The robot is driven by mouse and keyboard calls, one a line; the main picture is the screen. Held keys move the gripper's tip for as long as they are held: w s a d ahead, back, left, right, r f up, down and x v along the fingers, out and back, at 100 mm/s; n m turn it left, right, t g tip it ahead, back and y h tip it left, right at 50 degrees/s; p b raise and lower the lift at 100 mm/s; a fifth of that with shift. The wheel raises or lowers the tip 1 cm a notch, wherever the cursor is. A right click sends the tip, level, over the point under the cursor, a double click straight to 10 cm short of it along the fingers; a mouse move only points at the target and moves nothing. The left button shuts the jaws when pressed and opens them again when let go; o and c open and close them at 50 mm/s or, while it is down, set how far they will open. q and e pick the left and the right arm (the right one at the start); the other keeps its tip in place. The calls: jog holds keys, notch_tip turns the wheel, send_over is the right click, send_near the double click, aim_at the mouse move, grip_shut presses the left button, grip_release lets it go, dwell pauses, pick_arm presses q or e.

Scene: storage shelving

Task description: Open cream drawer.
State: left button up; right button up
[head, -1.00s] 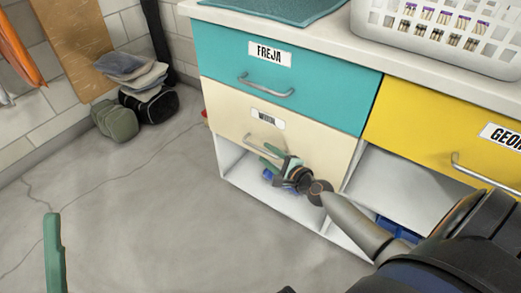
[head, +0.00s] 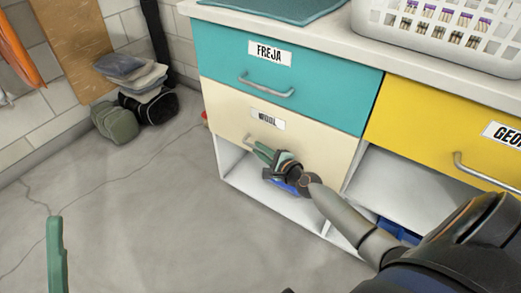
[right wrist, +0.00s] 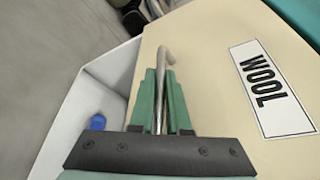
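The cream drawer (head: 225,100), labelled WOOL, sits below the teal FREJA drawer and looks shut. It also fills much of the right wrist view (right wrist: 210,90). Its metal bar handle (head: 250,140) is partly hidden by my right gripper (head: 262,151). In the right wrist view the handle (right wrist: 160,90) runs between the green fingers of my right gripper (right wrist: 161,85). They lie close on both sides of it, shut on it. Of my left gripper (head: 56,255), only one green finger shows at the lower left, away from the drawers.
The teal drawer (head: 320,90) is above, and a yellow drawer (head: 430,135) is to the right. An open white compartment (head: 240,172) below holds something blue. A white basket (head: 440,40) stands on top. Bags (head: 140,100) lie by the wall. The floor in front is clear.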

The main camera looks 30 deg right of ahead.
grip_shut()
dwell(0.8)
